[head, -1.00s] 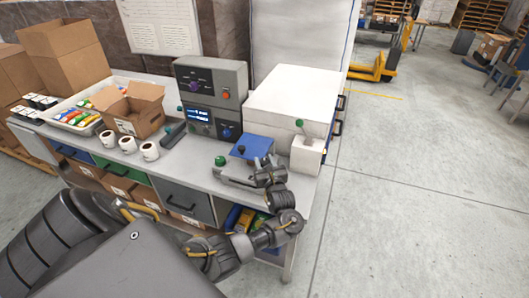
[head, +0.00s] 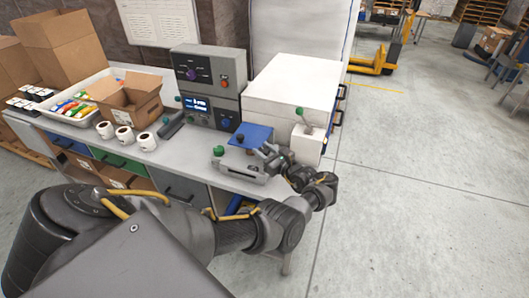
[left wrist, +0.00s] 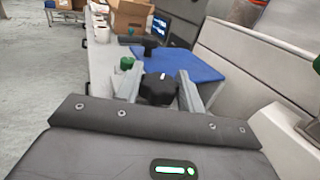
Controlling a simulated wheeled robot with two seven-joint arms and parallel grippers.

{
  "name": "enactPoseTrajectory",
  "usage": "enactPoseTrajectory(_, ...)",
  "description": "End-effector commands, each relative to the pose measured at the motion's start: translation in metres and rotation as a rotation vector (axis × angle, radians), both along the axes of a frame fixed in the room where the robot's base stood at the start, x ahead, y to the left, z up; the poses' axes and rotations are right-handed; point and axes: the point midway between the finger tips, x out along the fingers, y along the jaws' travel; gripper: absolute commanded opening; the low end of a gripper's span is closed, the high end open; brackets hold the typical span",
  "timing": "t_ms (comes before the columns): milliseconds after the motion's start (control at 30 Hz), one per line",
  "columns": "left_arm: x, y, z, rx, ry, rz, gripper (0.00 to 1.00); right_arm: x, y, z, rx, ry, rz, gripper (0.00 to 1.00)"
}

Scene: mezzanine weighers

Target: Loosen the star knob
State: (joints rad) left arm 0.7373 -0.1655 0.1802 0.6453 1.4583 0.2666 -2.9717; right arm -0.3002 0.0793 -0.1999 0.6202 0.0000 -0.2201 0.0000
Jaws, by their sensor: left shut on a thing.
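The black star knob (left wrist: 160,89) with a white mark on top sits between the two fingers of my left gripper (left wrist: 161,92) in the left wrist view. The fingers are shut on it, one on each side. In the head view my left gripper (head: 268,155) is at the right end of the grey fixture (head: 238,171), beside the blue plate (head: 254,132); the knob is hard to make out there. My right gripper is not in view.
A green ball knob (head: 218,150) and a second black knob (head: 240,138) stand close by. A white box with a green-tipped lever (head: 306,143) is just right of my gripper. The control cabinet (head: 209,85) stands behind. Open floor lies to the right.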

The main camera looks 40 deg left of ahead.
Motion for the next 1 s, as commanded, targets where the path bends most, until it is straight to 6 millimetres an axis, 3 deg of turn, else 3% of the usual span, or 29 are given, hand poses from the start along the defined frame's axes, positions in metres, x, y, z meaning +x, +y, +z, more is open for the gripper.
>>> enactPoseTrajectory(367,0.001,0.002,0.003,0.004,-0.006,0.001,0.15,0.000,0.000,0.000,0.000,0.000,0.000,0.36)
enactPoseTrajectory(400,0.001,0.002,0.003,0.004,-0.006,0.001,0.43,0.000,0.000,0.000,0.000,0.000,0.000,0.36)
enactPoseTrajectory(533,0.001,0.001,0.002,0.003,-0.005,0.001,0.59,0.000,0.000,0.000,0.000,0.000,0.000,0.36)
enactPoseTrajectory(833,0.000,-0.001,0.001,0.001,-0.002,0.002,0.59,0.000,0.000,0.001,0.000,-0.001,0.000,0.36)
enactPoseTrajectory(1000,-0.007,-0.015,0.003,-0.002,-0.003,0.015,0.59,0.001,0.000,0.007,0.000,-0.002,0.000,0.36)
